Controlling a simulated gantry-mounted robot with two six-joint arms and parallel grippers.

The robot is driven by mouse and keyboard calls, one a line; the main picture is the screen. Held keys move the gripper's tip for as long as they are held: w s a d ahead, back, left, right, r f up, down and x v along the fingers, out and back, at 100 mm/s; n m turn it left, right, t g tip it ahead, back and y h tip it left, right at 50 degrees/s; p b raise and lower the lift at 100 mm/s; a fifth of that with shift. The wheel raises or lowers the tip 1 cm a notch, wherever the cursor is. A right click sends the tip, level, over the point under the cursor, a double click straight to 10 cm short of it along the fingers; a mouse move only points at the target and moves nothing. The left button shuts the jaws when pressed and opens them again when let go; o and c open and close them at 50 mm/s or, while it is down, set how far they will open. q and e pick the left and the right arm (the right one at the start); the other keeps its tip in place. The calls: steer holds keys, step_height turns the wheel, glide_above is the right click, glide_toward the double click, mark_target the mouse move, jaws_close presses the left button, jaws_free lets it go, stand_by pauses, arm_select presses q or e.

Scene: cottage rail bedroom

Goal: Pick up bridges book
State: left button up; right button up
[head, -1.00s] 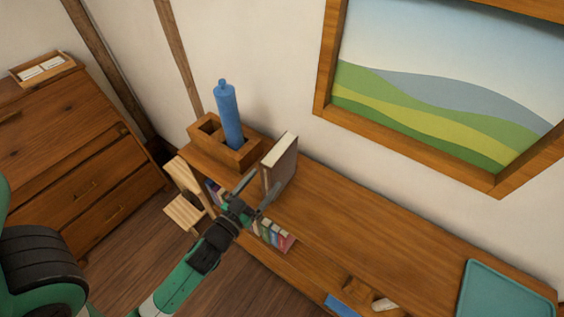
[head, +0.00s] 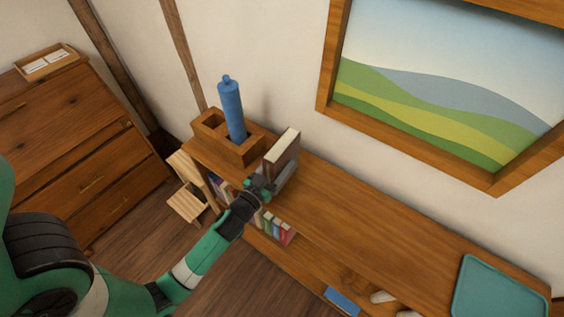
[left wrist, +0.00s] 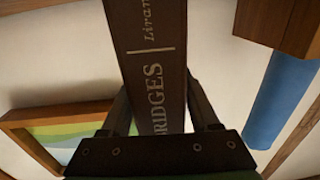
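The dark brown bridges book (head: 283,154) stands upright on the top of the wooden shelf unit, near its left end. Its spine (left wrist: 152,70) fills the middle of the left wrist view and reads "BRIDGES". My left gripper (head: 280,176) is at the book's spine, level, with one finger along its right cover; the other finger is hidden behind the book. In the left wrist view the two fingers (left wrist: 160,104) lie close against both sides of the book, shut on it. The book still appears to stand on the shelf top. My right gripper is not in view.
A wooden holder (head: 214,128) with a blue bottle (head: 231,108) stands just left of the book. Several books (head: 274,228) sit on the shelf below. A teal tray (head: 500,291) lies at the right end. The shelf top between is clear. A framed picture (head: 325,103) hangs behind.

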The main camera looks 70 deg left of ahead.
mark_target(279, 157)
arm_select(q)
jaws_close()
steer(key=shift+r, duration=0.15)
steer(key=shift+r, duration=0.1)
steer(key=shift+r+p, duration=0.25)
steer(key=shift+p, duration=0.05)
steer(key=r, duration=0.1)
steer(key=r+p, duration=0.1)
steer(key=r, duration=0.1)
steer(key=shift+d+p, duration=0.25)
steer(key=shift+p, duration=0.1)
steer(key=s+d+r, duration=0.7)
steer(key=d+r, duration=0.2)
steer(key=d, duration=0.2)
steer(key=shift+s+d+b, duration=0.15)
steer(key=shift+d+b, duration=0.15)
